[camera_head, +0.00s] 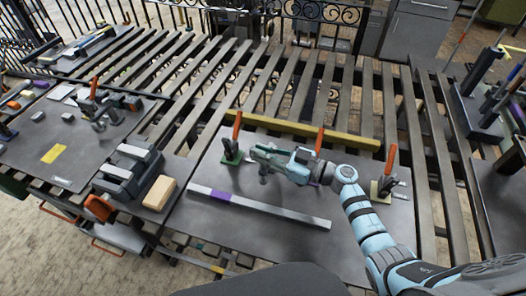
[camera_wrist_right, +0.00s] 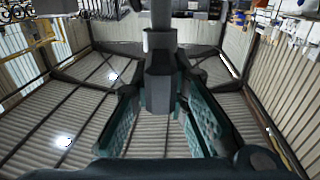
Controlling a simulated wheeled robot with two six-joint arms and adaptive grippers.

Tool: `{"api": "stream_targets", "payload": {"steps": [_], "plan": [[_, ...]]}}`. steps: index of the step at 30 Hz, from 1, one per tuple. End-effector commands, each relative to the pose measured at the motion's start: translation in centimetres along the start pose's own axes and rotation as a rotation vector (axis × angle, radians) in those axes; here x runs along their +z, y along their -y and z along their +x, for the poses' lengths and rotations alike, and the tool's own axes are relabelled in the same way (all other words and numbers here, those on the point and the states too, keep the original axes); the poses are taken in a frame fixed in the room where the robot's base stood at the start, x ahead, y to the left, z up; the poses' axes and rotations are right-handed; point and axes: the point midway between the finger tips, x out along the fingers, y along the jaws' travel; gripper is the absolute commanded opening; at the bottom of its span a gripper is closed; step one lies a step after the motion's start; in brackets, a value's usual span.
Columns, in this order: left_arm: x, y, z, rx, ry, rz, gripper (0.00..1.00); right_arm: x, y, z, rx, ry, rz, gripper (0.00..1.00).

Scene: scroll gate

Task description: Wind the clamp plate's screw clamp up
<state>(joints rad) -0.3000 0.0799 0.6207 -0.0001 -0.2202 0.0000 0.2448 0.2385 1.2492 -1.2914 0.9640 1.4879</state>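The dark clamp plate (camera_head: 250,215) lies flat on the slatted table. Orange-handled clamps stand on it: one on a green base (camera_head: 232,152), one upright behind my gripper (camera_head: 320,141), and one on a yellowish base (camera_head: 383,188). My right gripper (camera_head: 262,157) reaches in from the right, low over the plate, beside the green-based clamp. In the right wrist view its teal fingers (camera_wrist_right: 160,115) are apart, with a dark upright post (camera_wrist_right: 158,90) between or just beyond them; contact cannot be told. Which part is the screw clamp is unclear. My left gripper is not in view.
A grey bar with a purple band (camera_head: 260,207) lies across the plate. A yellow bar (camera_head: 300,129) runs behind it. A tan block (camera_head: 159,193) and a dark slotted block (camera_head: 128,173) stand left. Another plate with clamps (camera_head: 60,155) is farther left. The plate's front area is bare.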

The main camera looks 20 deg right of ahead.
Motion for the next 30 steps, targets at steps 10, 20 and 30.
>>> {"api": "stream_targets", "payload": {"steps": [10,20,30], "plan": [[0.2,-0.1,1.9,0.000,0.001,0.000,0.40,0.5,-0.2,0.1,-0.138,-0.001,-0.004,0.00],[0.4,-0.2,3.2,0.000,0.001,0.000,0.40,0.1,0.0,-0.1,-0.273,0.001,0.000,0.00],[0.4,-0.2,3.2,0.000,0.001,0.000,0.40,0.0,0.0,0.0,-0.271,0.001,0.000,0.35]]}}
